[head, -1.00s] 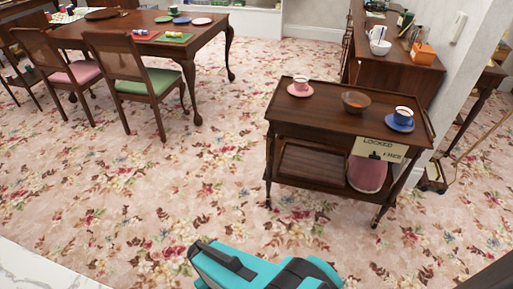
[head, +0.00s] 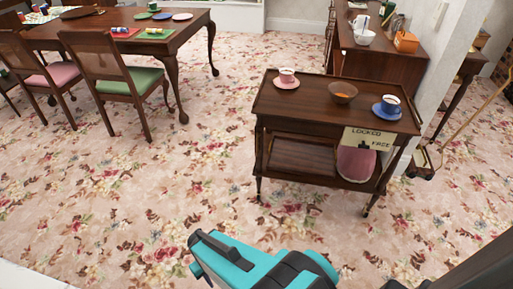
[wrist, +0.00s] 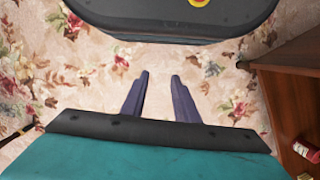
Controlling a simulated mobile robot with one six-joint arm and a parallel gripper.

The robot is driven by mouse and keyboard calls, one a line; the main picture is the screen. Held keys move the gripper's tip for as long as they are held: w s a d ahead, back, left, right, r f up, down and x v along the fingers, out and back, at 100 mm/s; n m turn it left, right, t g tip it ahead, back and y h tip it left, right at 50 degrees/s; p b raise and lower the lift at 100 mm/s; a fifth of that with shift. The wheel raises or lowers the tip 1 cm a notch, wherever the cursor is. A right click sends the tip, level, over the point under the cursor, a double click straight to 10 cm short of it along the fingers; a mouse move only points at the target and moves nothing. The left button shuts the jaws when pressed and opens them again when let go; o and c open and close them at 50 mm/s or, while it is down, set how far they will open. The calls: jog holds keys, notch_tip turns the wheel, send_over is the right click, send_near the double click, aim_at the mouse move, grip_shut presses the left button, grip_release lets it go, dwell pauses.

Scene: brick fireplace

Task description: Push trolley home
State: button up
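The dark wooden trolley (head: 310,111) stands on the flowered carpet right of centre in the head view. A pink cup and saucer (head: 287,82), a brown bowl (head: 343,92) and a blue cup and saucer (head: 390,108) sit on its top. A sign (head: 368,139) reading LOCKED and FREE, with a small black marker, hangs on its near right side. A pink rounded item (head: 356,163) is on its lower shelf. My gripper (wrist: 159,75) has its two fingers apart over carpet, with nothing between them. In the head view my teal arm is at the bottom, apart from the trolley.
A dining table (head: 120,38) with chairs (head: 112,75) stands at upper left. A sideboard (head: 375,60) and a white wall edge (head: 440,80) are behind and right of the trolley. A wooden unit (wrist: 295,90) is at right in the wrist view. Carpet left of the trolley is clear.

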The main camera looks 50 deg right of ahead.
jog(key=w+d+r+m+t+h+b, duration=0.25)
jog(key=w+d+t, duration=0.25)
jog(key=w+d, duration=0.5)
jog(key=w+d+r+m+t+h+b, duration=0.1)
jog(key=w+d+m+t+b, duration=0.15)
jog(key=w+d+t, duration=0.55)
jog(key=d+r+m+t+h+b, duration=0.1)
jog(key=d+r+h+b, duration=0.1)
jog(key=d+r+h, duration=0.3)
jog(key=d+r+m+h+b, duration=0.2)
jog(key=d+r+h, duration=0.3)
jog(key=d+r, duration=0.6)
jog(key=d, duration=0.8)
jog(key=shift+s+d+r+t, duration=0.15)
jog(key=shift+s+d+t, duration=0.2)
jog(key=shift+t, duration=0.05)
jog(key=shift+w+d+b, duration=0.15)
jog(key=shift+d+b, duration=0.05)
jog(key=shift+b, duration=0.35)
